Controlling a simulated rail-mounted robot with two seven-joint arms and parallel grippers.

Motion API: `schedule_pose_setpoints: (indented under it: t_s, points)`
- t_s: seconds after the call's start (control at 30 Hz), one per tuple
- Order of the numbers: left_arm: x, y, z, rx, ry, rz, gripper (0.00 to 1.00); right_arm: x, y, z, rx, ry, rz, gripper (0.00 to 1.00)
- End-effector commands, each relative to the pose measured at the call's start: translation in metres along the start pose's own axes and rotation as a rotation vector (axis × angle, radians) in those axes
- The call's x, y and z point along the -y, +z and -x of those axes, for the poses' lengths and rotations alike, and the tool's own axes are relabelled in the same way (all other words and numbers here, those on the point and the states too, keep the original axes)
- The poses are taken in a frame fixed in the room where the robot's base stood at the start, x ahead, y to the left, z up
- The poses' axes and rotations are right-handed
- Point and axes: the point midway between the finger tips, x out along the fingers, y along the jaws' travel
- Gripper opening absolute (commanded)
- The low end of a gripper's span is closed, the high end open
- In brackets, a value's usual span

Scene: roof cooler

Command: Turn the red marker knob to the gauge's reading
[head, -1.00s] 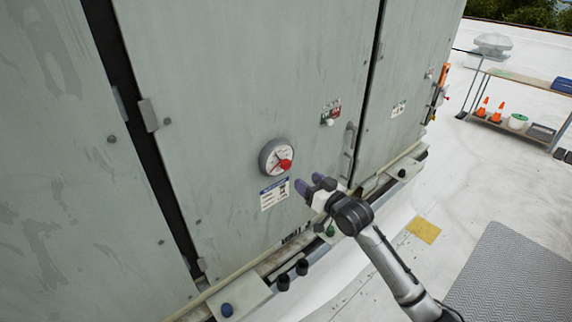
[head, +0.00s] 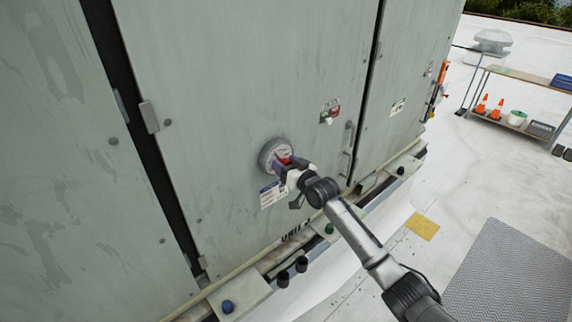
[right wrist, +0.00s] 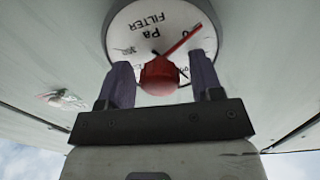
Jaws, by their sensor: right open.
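The round white gauge (head: 268,151) with a grey rim is on the cabinet's middle door in the head view. In the right wrist view, the gauge (right wrist: 140,35) appears upside down with "Pa FILTER" on its face. A red pointer (right wrist: 183,40) slants up and right there. The red knob (right wrist: 159,77) sits at the dial's near part. My right gripper (right wrist: 160,85) is open, with one purple finger on each side of the knob. Whether the fingers touch it I cannot tell. In the head view my right gripper (head: 286,166) hides most of the knob. My left gripper is not in view.
A label (head: 272,194) is just below the gauge. A small switch plate (head: 329,112) and a door handle (head: 348,136) are to the right. A ledge with pipe stubs (head: 292,272) runs below the door. A shelf bench (head: 520,95) stands far right.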

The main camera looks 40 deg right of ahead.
Motion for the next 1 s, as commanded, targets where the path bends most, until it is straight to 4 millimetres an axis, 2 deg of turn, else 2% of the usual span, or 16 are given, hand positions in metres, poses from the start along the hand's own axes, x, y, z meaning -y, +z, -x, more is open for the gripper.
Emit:
schedule_pose_setpoints:
  t_s: [0.17, 0.67, 1.0]
  points:
    - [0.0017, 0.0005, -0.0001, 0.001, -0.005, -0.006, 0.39, 0.0001, 0.0, 0.0, 0.0, 0.0, 0.0, 0.6]
    - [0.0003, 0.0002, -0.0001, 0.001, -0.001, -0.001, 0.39, -0.0001, 0.0, 0.0002, 0.0, 0.0, 0.0, 0.12]
    - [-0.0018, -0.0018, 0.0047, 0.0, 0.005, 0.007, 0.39, -0.0002, -0.0013, 0.0002, 0.003, 0.002, -0.067, 0.11]
